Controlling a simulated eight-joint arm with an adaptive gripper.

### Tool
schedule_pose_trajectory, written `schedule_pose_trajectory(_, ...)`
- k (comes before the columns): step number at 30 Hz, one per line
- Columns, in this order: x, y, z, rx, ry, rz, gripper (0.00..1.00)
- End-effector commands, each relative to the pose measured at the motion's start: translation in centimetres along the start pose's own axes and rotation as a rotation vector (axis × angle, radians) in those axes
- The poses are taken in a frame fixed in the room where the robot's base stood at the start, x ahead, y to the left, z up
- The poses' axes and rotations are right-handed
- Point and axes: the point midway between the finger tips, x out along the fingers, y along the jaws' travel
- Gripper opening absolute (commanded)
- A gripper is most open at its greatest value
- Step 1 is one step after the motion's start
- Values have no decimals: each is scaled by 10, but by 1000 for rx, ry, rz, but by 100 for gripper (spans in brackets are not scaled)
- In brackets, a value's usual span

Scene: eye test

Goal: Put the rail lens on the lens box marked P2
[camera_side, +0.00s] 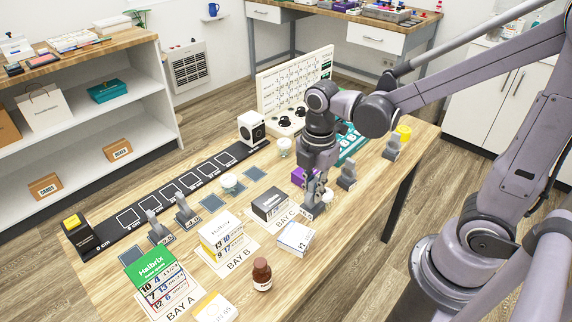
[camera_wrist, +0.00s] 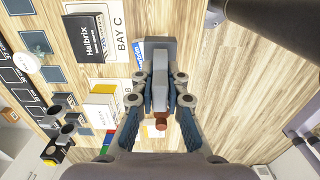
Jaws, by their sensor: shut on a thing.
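My gripper (camera_side: 314,185) is shut on a grey rail lens (camera_side: 306,211) with a pale number label at its foot. In the wrist view the grey lens (camera_wrist: 160,75) stands between both fingers. It is close behind a white, blue-edged lens box (camera_side: 295,237), partly hidden by the held lens in the wrist view (camera_wrist: 138,54). Another white and yellow box (camera_side: 213,308) lies at the table's front edge. I cannot read P2 on either box. Whether the held lens touches anything beneath it is unclear.
Similar grey lenses stand at left (camera_side: 158,234) and right (camera_side: 347,176). A brown bottle (camera_side: 262,274) stands in front. A black marked rail (camera_side: 165,196) runs behind.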

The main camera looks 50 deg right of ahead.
Motion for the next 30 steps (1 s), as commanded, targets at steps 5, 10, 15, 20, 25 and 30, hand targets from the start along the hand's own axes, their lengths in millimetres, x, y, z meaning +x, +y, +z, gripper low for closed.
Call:
schedule_pose_trajectory(5,17,10,-28,-3,0,0,0)
schedule_pose_trajectory(10,25,13,-38,1,0,0,0)
schedule_pose_trajectory(15,37,13,-39,2,0,0,0)
schedule_pose_trajectory(20,55,13,-39,2,0,0,0)
schedule_pose_trajectory(25,64,13,-39,2,0,0,0)
schedule_pose_trajectory(30,65,13,-38,2,0,0,0)
